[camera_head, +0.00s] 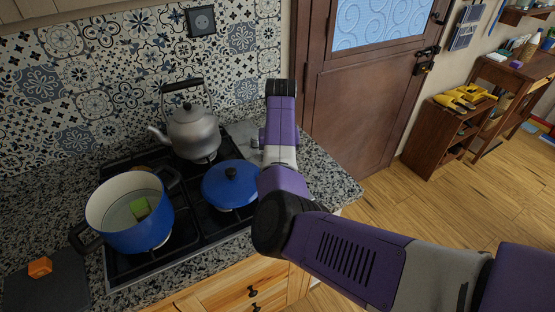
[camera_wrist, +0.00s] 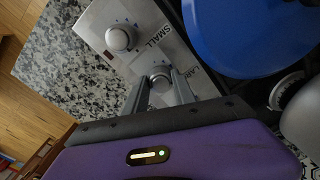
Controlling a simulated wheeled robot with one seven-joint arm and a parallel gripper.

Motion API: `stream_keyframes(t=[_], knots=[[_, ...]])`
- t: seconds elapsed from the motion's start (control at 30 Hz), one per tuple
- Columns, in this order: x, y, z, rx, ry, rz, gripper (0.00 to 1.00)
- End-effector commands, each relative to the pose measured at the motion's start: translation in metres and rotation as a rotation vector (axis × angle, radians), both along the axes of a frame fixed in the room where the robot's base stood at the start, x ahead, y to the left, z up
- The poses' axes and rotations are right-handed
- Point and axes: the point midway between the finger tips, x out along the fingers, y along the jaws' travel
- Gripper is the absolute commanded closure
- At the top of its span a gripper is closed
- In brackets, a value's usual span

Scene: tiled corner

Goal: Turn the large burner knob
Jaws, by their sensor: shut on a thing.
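In the wrist view, the large burner knob (camera_wrist: 160,80) is a round silver knob on a light metal panel (camera_wrist: 150,50), with a label beside it partly hidden by a finger. My gripper (camera_wrist: 159,75) has one grey finger on each side of this knob and is shut on it. The finger contact and the knob's lower side are partly hidden. A second silver knob (camera_wrist: 120,37), beside the word SMALL, sits on the same panel, clear of the fingers. In the head view my arm covers the knobs and gripper.
A grey kettle (camera_head: 194,130) and an open blue pot (camera_head: 125,238) with a green piece inside stand on the stove. Speckled countertop (camera_head: 330,178) lies free to the right.

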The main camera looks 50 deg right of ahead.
Motion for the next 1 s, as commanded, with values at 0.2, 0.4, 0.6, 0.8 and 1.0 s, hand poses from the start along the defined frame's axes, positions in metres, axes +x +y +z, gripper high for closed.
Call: stream_keyframes(t=[0.2,0.4,0.6,0.8,1.0], knots=[[0.0002,-0.0008,0.0016,-0.001,-0.001,0.052,1.0],[0.0008,-0.0007,0.0012,-0.001,-0.003,0.066,1.0],[0.0011,-0.0008,0.0013,-0.002,-0.004,0.066,1.0],[0.0011,-0.0008,0.0012,-0.002,-0.004,0.065,0.47],[0.0007,-0.0004,0.0007,-0.001,-0.002,0.065,0.47]])
